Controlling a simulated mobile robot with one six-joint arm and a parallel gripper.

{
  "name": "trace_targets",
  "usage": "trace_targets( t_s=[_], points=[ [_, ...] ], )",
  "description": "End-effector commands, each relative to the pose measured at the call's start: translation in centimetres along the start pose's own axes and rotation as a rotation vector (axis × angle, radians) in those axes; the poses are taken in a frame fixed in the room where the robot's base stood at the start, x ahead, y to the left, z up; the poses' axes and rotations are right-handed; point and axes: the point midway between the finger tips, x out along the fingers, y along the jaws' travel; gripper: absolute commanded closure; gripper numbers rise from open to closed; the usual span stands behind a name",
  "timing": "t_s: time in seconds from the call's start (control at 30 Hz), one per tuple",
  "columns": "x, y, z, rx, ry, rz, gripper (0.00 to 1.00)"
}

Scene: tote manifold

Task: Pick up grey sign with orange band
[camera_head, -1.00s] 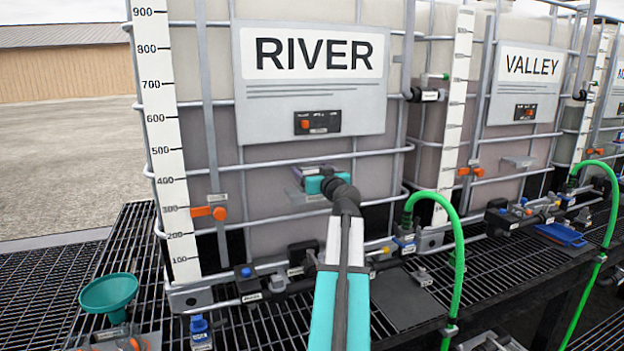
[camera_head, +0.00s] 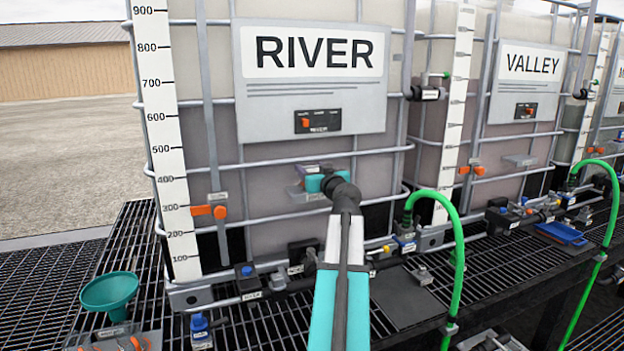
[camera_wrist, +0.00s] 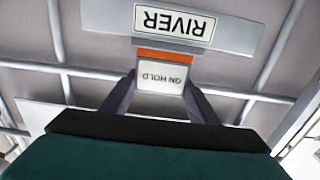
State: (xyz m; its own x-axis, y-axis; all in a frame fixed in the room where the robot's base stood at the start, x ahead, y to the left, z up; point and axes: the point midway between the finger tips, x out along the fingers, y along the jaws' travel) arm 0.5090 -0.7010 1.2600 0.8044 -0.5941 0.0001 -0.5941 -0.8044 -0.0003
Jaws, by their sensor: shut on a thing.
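The grey sign with the orange band (camera_wrist: 162,78) shows in the wrist view between the two dark fingers of my gripper (camera_wrist: 160,88). Its lettering reads ON HOLD, upside down in this view, and the orange band lies along the edge nearest the RIVER plate. My gripper is shut on the sign. In the head view my teal gripper (camera_head: 322,183) is in front of the RIVER tank, beside a small clear ledge (camera_head: 300,194). The sign is too small and too covered there to make out clearly.
The caged RIVER tank (camera_head: 262,185) stands close behind my gripper, with its name board (camera_head: 312,108) above. A green hose (camera_head: 458,240) arches to the right. A teal funnel (camera_head: 110,292) sits at lower left.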

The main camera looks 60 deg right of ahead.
Motion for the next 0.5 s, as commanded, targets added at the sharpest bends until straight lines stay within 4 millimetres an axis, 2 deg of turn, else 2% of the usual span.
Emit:
trace_targets(
  t_s=[0.27, 0.5],
  points=[
    [0.0, 0.1, -0.3, -0.001, 0.0, 0.001, 0.68],
    [0.0, 0.1, -1.5, -0.001, 0.002, 0.001, 0.68]
  ],
)
